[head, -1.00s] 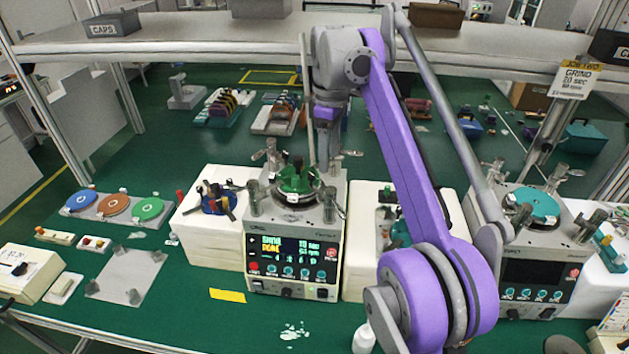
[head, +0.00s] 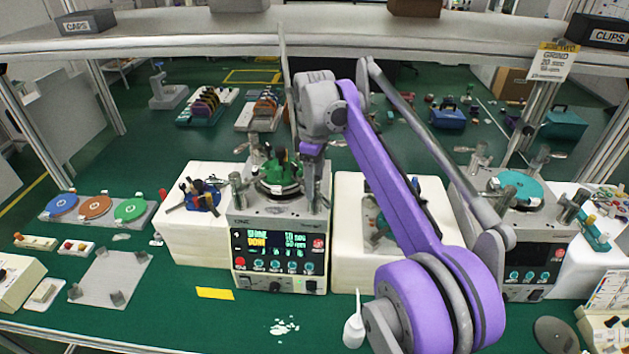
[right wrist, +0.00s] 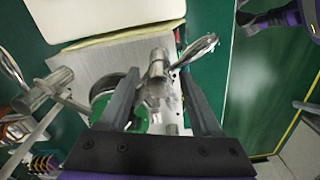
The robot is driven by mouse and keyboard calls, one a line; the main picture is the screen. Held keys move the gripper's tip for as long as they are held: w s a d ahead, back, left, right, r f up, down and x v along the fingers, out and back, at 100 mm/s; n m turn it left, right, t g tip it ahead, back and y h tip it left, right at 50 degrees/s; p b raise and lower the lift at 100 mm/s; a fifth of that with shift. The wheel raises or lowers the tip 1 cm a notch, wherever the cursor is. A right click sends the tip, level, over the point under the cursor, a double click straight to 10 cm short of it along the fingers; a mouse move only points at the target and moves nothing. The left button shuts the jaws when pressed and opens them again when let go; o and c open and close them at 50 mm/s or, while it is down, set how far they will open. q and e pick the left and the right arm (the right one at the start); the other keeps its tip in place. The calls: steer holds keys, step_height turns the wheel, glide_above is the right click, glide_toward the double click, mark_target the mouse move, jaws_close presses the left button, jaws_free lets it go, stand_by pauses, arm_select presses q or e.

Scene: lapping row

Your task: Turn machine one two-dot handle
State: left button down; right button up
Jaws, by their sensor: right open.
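Machine one (head: 282,262) stands at the middle of the bench with its screen lit and a green disc (head: 279,183) on top. Clamp posts with lever handles stand around the disc. In the right wrist view a metal post (right wrist: 158,68) with a shiny lever handle (right wrist: 201,47) lies between and just beyond the fingers of my right gripper (right wrist: 157,85). The fingers are open on either side, with no grip visible. Dots on the handles are too small to tell. In the head view my right gripper (head: 312,165) points down over the machine's right side. My left gripper is not in view.
A white block (head: 185,235) with a blue fixture stands left of the machine, another (head: 350,218) to its right. A second machine (head: 530,250) with a teal disc stands further right. The shelf (head: 220,35) runs above. A white bottle (head: 354,325) stands at the front.

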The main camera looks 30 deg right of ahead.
jaws_close()
stand_by(1.4)
